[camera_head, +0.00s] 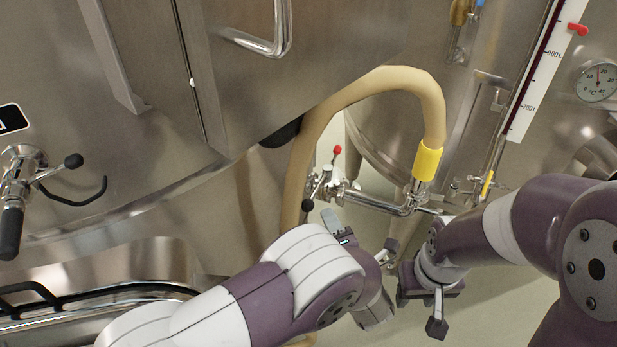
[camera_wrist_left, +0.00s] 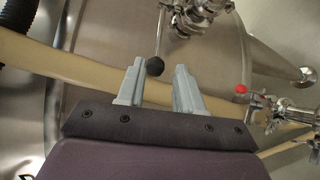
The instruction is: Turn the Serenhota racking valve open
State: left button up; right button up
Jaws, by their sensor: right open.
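A steel valve fitting (camera_head: 335,187) stands beside the hose in the head view, with a red-knobbed lever (camera_head: 337,150) and a black-knobbed lever (camera_head: 307,205). No label on it is readable. In the left wrist view the black knob (camera_wrist_left: 155,66) hangs on a thin rod and appears between my fingertips; contact cannot be told. The red knob (camera_wrist_left: 242,89) is to the right, on another fitting. My left gripper (camera_head: 332,220) is open, just below right of the black knob; it also shows in the left wrist view (camera_wrist_left: 160,68). My right gripper (camera_head: 418,292) is open and empty, lower right of the valve.
A beige hose (camera_head: 375,82) arches over the valve to a yellow collar (camera_head: 427,162). Steel vats (camera_head: 130,190) surround it. Another valve (camera_head: 22,172) is at the far left. A level scale (camera_head: 535,85) and a thermometer (camera_head: 597,81) are at the upper right.

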aim_at(315, 191)
pick_arm(q)
jog(key=b+x, duration=0.2)
jog(key=x, duration=0.9)
jog(key=shift+w+a, duration=0.2)
jog(key=shift+w, duration=0.15)
jog(key=shift+r, duration=0.15)
grip_shut()
